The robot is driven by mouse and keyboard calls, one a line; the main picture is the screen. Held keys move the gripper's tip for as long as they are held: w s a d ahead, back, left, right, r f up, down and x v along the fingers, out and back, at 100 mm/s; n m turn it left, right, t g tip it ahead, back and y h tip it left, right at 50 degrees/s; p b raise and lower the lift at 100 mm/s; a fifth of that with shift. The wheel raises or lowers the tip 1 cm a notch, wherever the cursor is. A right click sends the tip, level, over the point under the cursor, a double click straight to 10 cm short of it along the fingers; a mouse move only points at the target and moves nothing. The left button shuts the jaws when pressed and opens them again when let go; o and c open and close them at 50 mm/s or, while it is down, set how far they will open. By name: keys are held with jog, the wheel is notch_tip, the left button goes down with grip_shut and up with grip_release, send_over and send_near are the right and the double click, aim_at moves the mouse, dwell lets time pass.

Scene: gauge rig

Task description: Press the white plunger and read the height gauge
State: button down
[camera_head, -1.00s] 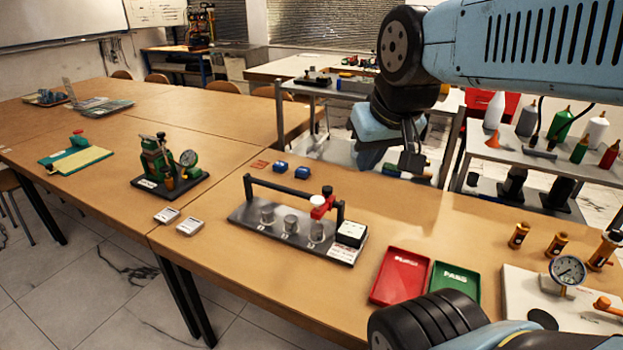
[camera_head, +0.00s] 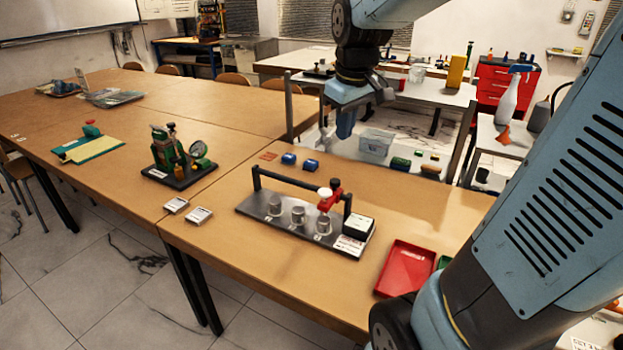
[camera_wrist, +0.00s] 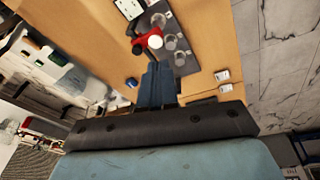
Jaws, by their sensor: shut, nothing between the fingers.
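The gauge rig is a dark base plate (camera_head: 250,207) on the wooden table, with a black rail (camera_head: 290,188) above several grey metal cylinders (camera_head: 298,215). A red carriage (camera_head: 330,200) sits near the rail's right end, with the white plunger (camera_head: 324,192) on it. A white-faced readout box (camera_head: 357,226) stands at the base's right end; its reading is too small to make out. My gripper (camera_head: 345,128) is shut and empty, above and behind the rig, apart from it. In the wrist view my shut fingers (camera_wrist: 158,82) point toward the red carriage (camera_wrist: 148,42) and white plunger (camera_wrist: 155,41).
A red tray (camera_head: 405,268) lies right of the rig, with a green tray partly hidden by my arm. Two blue blocks (camera_head: 310,165) lie behind the rig. Two small white-topped pieces (camera_head: 198,215) lie to the left. A green dial-gauge device (camera_head: 175,160) stands further left.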

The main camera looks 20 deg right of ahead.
aim_at(324, 192)
jog(key=w+f+n+g, duration=0.2)
jog(key=w+f+n, duration=0.2)
jog(key=w+f, duration=0.3)
jog(key=w, duration=0.4)
jog(key=shift+w+f+g, duration=0.2)
jog(key=shift+f+g, duration=0.1)
jog(key=shift+a, duration=0.1)
notch_tip(324, 192, down, 14)
dwell(0.4)
